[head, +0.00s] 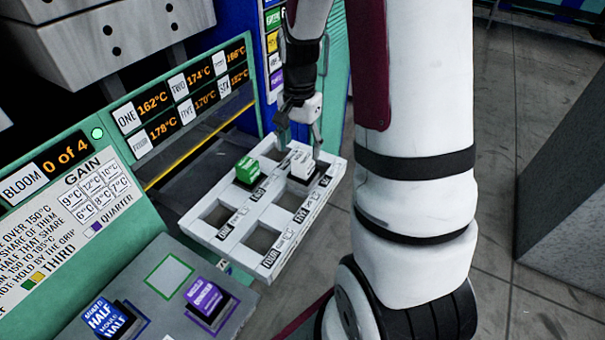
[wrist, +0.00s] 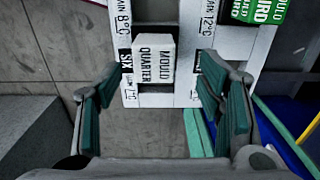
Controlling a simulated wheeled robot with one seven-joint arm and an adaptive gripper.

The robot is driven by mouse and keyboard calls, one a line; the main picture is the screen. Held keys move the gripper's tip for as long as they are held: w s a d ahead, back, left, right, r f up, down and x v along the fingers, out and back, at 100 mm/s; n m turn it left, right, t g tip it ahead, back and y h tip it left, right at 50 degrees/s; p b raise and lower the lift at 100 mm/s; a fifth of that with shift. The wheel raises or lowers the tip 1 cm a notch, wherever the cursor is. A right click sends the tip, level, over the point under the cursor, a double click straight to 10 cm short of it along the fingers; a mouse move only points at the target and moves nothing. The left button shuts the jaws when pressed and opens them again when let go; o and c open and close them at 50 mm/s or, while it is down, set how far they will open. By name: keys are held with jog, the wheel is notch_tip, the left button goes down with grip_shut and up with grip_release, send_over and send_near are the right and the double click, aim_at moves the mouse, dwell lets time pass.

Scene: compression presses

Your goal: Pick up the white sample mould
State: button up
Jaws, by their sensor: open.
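The white sample mould (head: 302,164), a small block, sits in a slot at the far right of the white rack (head: 212,236). In the wrist view its face (wrist: 154,62) reads "MOULD QUARTER", and a "SIX" label is beside its slot. My gripper (head: 299,141) is open and empty, close to the mould at the rack's far end. In the wrist view its teal-padded fingers (wrist: 160,76) lie to the left and right of the mould, with gaps on both sides. I cannot tell whether the fingertips reach down to the mould's height.
A green mould (head: 246,169) sits in the neighbouring slot; other rack slots are empty. A blue mould (head: 106,317) and a purple mould (head: 203,295) stand on a grey ledge at lower left. A panel with temperature displays (head: 153,102) stands left of the rack. Floor shows right of the rack.

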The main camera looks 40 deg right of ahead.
aim_at(303, 157)
jog(key=shift+s+d+f+p, duration=0.15)
jog(key=shift+f, duration=1.2)
jog(key=shift+s+d+f+p, duration=0.15)
jog(key=shift+f, duration=1.2)
jog(key=shift+c, duration=0.6)
grip_shut()
